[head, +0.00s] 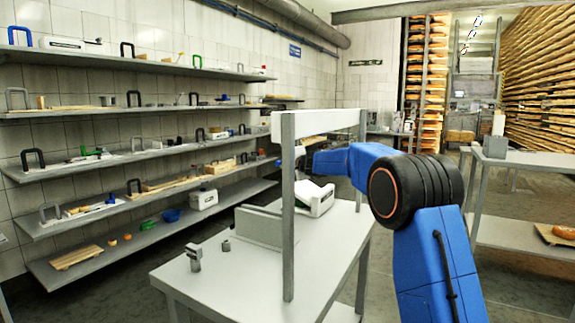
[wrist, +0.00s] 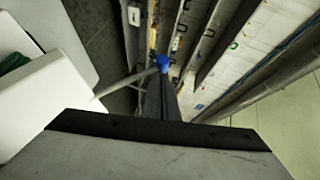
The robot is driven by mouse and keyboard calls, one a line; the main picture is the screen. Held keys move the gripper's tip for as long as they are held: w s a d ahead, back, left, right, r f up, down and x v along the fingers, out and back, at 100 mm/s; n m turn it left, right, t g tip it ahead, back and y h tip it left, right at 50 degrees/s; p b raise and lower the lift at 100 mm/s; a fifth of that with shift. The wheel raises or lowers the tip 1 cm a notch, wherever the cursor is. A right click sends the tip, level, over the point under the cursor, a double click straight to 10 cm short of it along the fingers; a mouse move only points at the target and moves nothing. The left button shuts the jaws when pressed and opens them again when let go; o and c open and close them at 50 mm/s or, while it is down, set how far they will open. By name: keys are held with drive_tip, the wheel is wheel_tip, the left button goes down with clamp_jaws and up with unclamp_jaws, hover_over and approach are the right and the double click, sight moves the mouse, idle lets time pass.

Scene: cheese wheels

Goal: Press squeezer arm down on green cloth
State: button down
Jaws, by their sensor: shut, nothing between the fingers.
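The squeezer (head: 318,203) is a white box on the grey table, with a bit of green cloth (head: 326,190) showing in its opening. In the wrist view the squeezer's white body (wrist: 60,105) is at the left, with the green cloth (wrist: 13,63) at the edge. A thin grey squeezer arm (wrist: 125,82) slants from it to a blue knob (wrist: 163,61). My gripper (wrist: 163,82) is shut and empty, its dark fingertips close to the knob. I cannot tell whether they touch. In the head view a post and my arm partly hide the gripper.
A grey frame with an upright post (head: 288,220) and a white top beam (head: 315,122) stands at the table (head: 245,280). Small metal parts (head: 194,257) lie at its front left. Wall shelves (head: 140,174) with tools line the left. The floor between is clear.

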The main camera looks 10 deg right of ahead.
drive_tip(key=shift+s, duration=0.1)
drive_tip(key=v, duration=1.7)
drive_tip(key=s+a+f+n+g, duration=0.1)
drive_tip(key=s+f+n+g, duration=0.15)
drive_tip(key=s, duration=0.75)
drive_tip(key=s+a+f+n+g+y, duration=0.1)
drive_tip(key=s+n, duration=0.2)
drive_tip(key=s, duration=0.7)
drive_tip(key=s+a+f+n+g, duration=0.1)
drive_tip(key=s+f+n+g, duration=0.15)
drive_tip(key=s, duration=0.85)
drive_tip(key=s+d+f+n+g+h, duration=0.1)
drive_tip(key=s+d+f, duration=0.3)
drive_tip(key=s, duration=0.6)
drive_tip(key=s+d+f+n+g+h, duration=0.1)
drive_tip(key=s+d+f+n+h, duration=0.1)
drive_tip(key=s+d+f, duration=0.3)
drive_tip(key=s+d+f+n+g+h, duration=0.1)
drive_tip(key=s+d+f, duration=0.4)
drive_tip(key=s+f, duration=0.6)
drive_tip(key=s+g+h, duration=0.1)
drive_tip(key=s+h, duration=0.1)
drive_tip(key=s, duration=0.3)
drive_tip(key=shift+n, duration=0.3)
drive_tip(key=shift+a+r, duration=0.1)
drive_tip(key=shift+a, duration=0.05)
